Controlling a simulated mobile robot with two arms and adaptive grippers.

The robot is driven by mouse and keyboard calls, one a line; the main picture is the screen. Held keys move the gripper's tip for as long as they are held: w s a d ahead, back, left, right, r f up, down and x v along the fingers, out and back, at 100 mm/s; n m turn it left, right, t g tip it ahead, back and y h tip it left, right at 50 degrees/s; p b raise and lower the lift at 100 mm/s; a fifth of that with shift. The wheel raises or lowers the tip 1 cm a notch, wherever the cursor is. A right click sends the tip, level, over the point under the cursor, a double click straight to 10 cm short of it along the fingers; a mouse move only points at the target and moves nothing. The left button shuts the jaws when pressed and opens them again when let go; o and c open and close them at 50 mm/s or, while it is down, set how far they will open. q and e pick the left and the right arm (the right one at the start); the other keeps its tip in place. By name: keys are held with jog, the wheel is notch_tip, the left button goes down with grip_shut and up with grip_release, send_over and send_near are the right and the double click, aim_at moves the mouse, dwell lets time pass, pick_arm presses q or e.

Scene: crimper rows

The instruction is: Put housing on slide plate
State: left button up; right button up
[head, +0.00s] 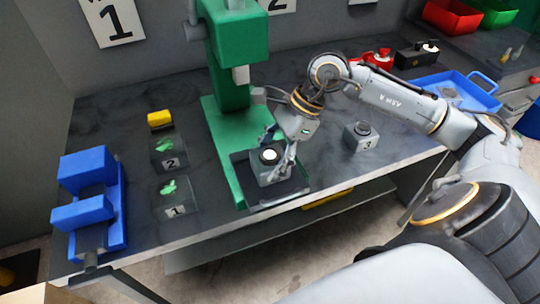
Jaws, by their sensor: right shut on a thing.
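The housing (272,175) is a small grey block with a dark top and a pale round spot. It is upright between the fingers of my right gripper (281,157), which is shut on it. The housing is over the dark slide plate (240,166), in front of the green press. I cannot tell whether its underside touches the plate. The gripper and housing hide part of the plate. My left gripper is out of view.
The green press (236,80) stands close behind and left of the gripper. A similar grey block (361,137) stands to the right, near label 3. A blue tray (462,80) is at the far right.

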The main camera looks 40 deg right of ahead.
jog(key=shift+s+r, duration=0.1)
jog(key=shift+a+f+b, duration=0.2)
jog(key=shift+b, duration=0.1)
jog(key=o, duration=1.7)
jog(key=shift+o, duration=0.6)
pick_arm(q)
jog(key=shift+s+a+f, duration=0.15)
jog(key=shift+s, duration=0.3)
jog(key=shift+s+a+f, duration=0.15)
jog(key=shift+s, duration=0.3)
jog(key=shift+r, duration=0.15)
pick_arm(e)
jog(key=shift+r, duration=0.15)
